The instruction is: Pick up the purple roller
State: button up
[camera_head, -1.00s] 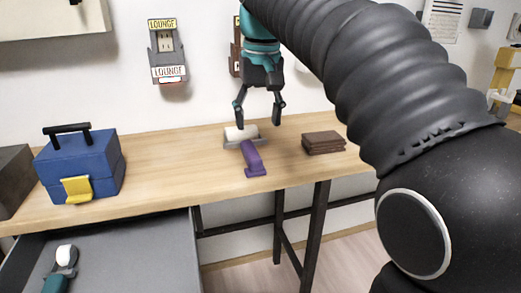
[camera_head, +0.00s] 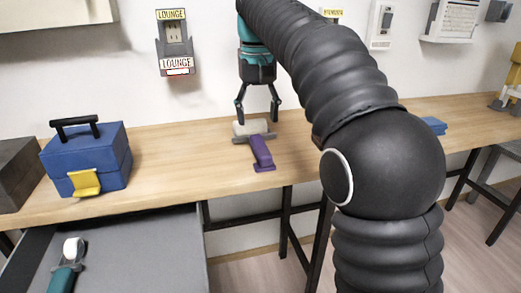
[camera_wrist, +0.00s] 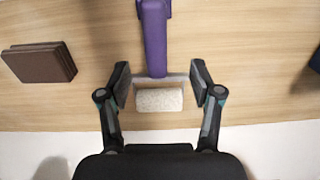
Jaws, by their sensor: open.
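The purple roller lies on the wooden table in the head view, with its purple handle (camera_head: 262,153) toward the front and its pale roller head (camera_head: 250,127) toward the wall. My gripper (camera_head: 257,119) points down over the roller head, open. In the wrist view the pale roller head (camera_wrist: 160,98) and its grey frame lie between the spread fingers of my gripper (camera_wrist: 159,88). The purple handle (camera_wrist: 154,38) extends up to the frame's top edge. I see no clear contact between the fingers and the roller.
A blue toolbox (camera_head: 87,160) stands left on the table (camera_head: 190,150). Brown stacked blocks (camera_wrist: 40,62) lie beside the roller in the wrist view. The wall is close behind.

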aim_at(260, 143)
notch_tip(260, 143, down, 4)
jog(key=shift+r+b, duration=0.2)
jog(key=shift+b, duration=0.1)
jog(key=f, duration=0.3)
jog(key=w+f+b, duration=0.1)
jog(key=shift+d+f, duration=0.25)
jog(key=shift+f, duration=0.35)
jog(key=shift+f, duration=0.25)
jog(key=c, duration=1.2)
grip_shut()
jog(key=shift+r, duration=0.15)
